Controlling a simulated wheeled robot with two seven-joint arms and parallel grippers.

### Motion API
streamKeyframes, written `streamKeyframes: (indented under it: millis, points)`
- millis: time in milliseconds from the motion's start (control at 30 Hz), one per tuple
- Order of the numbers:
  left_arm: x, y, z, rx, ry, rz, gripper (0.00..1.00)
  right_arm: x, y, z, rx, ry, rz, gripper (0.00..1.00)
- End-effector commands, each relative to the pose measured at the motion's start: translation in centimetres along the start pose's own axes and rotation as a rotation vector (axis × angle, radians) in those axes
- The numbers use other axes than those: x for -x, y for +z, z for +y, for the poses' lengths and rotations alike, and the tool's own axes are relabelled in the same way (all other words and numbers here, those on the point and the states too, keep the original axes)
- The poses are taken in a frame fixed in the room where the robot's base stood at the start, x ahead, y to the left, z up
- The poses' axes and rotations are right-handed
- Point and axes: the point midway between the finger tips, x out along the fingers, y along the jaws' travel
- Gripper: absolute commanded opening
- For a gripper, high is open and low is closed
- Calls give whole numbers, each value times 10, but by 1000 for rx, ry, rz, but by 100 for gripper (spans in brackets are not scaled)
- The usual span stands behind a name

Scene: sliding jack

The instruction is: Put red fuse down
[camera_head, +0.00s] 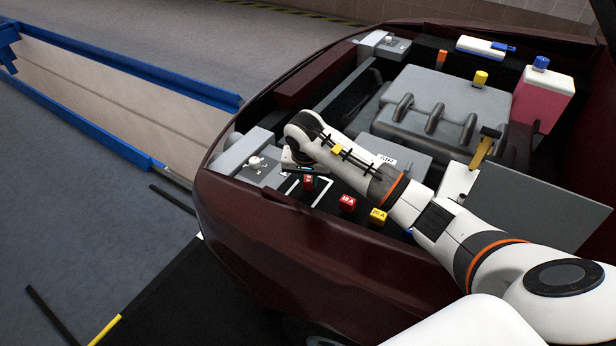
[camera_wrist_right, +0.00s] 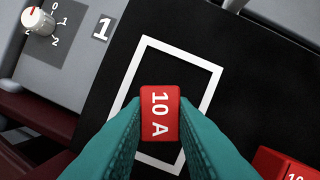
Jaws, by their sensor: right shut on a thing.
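The red fuse (camera_wrist_right: 160,112), marked 10 A, sits between the two teal fingertips of my right gripper (camera_wrist_right: 158,125). In the head view the fuse (camera_head: 308,183) shows just below my right gripper (camera_head: 300,170). My right gripper is shut on it. In the wrist view the fuse appears within a white rectangular outline (camera_wrist_right: 213,85) on a black panel (camera_wrist_right: 245,60). I cannot tell whether its underside touches the panel. My left gripper is not in view.
A second red fuse (camera_head: 347,203) and a yellow fuse (camera_head: 378,216) stand to the right along the bay's front edge. A numbered dial (camera_wrist_right: 40,20) is at upper left in the wrist view. A grey engine block (camera_head: 430,100) lies behind my arm.

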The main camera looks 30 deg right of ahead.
Motion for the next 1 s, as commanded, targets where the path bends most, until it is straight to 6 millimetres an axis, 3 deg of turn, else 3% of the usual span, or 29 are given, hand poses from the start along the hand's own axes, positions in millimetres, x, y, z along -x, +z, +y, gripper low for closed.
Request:
streamKeyframes:
  millis: [267,300,400,733,867,1000]
  points:
    - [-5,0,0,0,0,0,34,-5,-1,0,0,0,-1,0]
    - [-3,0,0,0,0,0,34,-4,-1,0,0,1,0,29]
    - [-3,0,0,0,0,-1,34,-4,-1,0,0,0,0,44]
    - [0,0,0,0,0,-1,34,1,0,0,0,1,1,44]
    - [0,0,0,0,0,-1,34,15,2,0,1,3,-4,44]
    - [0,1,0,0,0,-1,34,44,2,0,1,3,-7,44]
